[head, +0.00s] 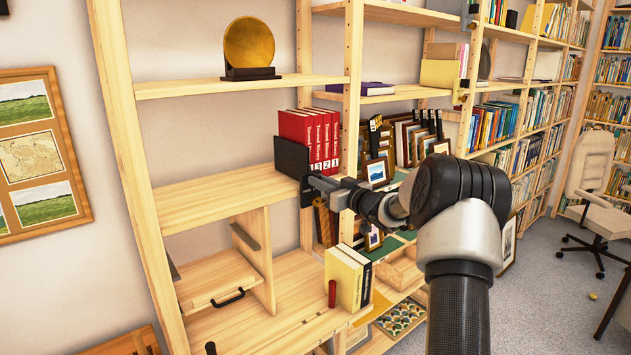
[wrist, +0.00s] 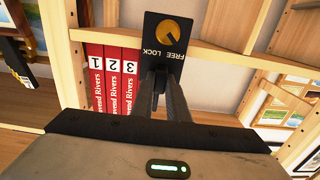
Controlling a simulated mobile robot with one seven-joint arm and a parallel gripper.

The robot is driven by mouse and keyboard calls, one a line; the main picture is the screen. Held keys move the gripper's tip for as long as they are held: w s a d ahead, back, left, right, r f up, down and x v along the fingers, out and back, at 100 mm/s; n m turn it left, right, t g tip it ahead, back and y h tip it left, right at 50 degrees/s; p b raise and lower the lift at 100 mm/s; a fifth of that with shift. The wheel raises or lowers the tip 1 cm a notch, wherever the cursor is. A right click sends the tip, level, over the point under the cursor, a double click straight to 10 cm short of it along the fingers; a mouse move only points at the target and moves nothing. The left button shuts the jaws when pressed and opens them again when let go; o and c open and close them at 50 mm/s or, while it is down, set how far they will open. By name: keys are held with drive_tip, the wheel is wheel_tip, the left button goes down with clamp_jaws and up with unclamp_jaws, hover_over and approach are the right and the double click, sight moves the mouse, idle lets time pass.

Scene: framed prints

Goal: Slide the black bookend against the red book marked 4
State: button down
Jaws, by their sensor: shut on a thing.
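The black bookend (head: 291,157) stands upright on the middle shelf at the left end of a row of red books (head: 318,135). In the wrist view the bookend (wrist: 158,42) shows an orange dial and the words FREE and LOCK. My gripper (head: 306,184) is shut on the bookend's edge; its fingers (wrist: 162,78) meet there in the wrist view. Red books marked 1, 2 and 3 (wrist: 131,80) show in the wrist view. The book marked 4 is not readable; the bookend and fingers cover that side. I cannot tell whether bookend and books touch.
The shelf left of the bookend is bare (head: 215,195). Framed pictures (head: 376,172) stand right of the upright post. A gold disc (head: 249,45) stands on the shelf above. Yellow books (head: 345,278) and a red cylinder (head: 332,293) stand below.

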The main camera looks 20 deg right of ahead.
drive_tip(key=shift+d, duration=0.1)
drive_tip(key=c, duration=1.7)
unclamp_jaws()
drive_tip(key=shift+s, duration=0.15)
drive_tip(key=b+v, duration=0.2)
drive_tip(key=v, duration=1.5)
drive_tip(key=shift+s, duration=0.1)
